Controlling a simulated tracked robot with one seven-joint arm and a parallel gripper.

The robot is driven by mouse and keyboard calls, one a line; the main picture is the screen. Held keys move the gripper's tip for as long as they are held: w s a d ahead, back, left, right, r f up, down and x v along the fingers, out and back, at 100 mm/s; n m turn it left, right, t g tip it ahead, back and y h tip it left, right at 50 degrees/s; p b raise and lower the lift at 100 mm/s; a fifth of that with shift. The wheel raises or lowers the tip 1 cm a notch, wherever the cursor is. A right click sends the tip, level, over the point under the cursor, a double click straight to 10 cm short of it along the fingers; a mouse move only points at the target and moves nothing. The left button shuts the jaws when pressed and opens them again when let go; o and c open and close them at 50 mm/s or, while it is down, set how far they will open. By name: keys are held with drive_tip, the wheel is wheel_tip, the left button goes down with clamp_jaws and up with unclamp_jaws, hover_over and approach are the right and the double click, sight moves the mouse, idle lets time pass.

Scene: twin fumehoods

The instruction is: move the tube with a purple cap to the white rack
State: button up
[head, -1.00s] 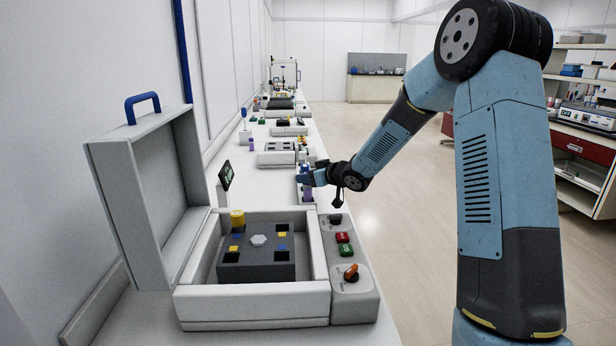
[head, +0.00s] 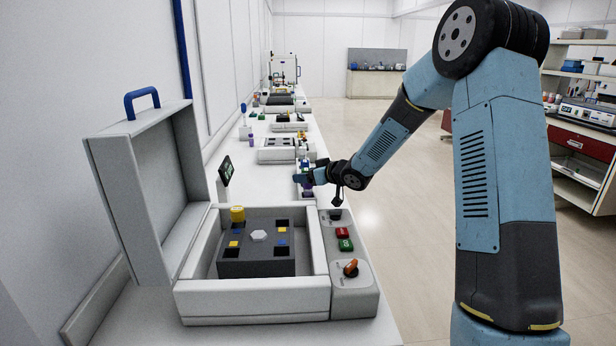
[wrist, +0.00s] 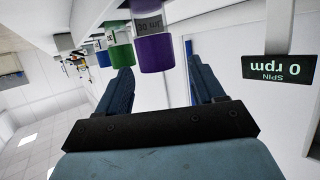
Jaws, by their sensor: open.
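In the wrist view, a tube with a purple cap (wrist: 155,52) shows its cap end between and just beyond the fingertips of my gripper (wrist: 157,67). The fingers are apart, with a gap visible on the cap's right side. A green-capped tube (wrist: 121,56) is close beside it, near the left finger. In the head view, my gripper (head: 302,178) is at the right edge of the long bench, with a purple piece (head: 307,190) just below it. The gripper hides most of what stands there. I cannot clearly make out the white rack.
An open-lidded centrifuge (head: 250,303) with a dark block inside stands in front on the bench. A small display (head: 226,172) stands behind it; its 0 rpm screen (wrist: 277,68) shows in the wrist view. Several devices line the bench farther back. The aisle floor (head: 400,230) is clear.

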drive_tip(key=v, duration=1.3)
drive_tip(key=shift+s+d, duration=0.2)
drive_tip(key=shift+s, duration=0.1)
drive_tip(key=shift+r, duration=0.15)
drive_tip(key=s+d+r+m+h, duration=0.6)
drive_tip(key=s+d+r+h, duration=0.45)
drive_tip(key=s, duration=0.35)
drive_tip(key=s+a+f+m+g+y, duration=0.1)
drive_tip(key=s+g, duration=0.3)
drive_tip(key=s, duration=1.9)
drive_tip(key=shift+s+a+m+g, duration=0.25)
drive_tip(key=shift+a+m+g, duration=0.15)
drive_tip(key=shift+a+m, duration=0.25)
drive_tip(key=shift+d, duration=0.1)
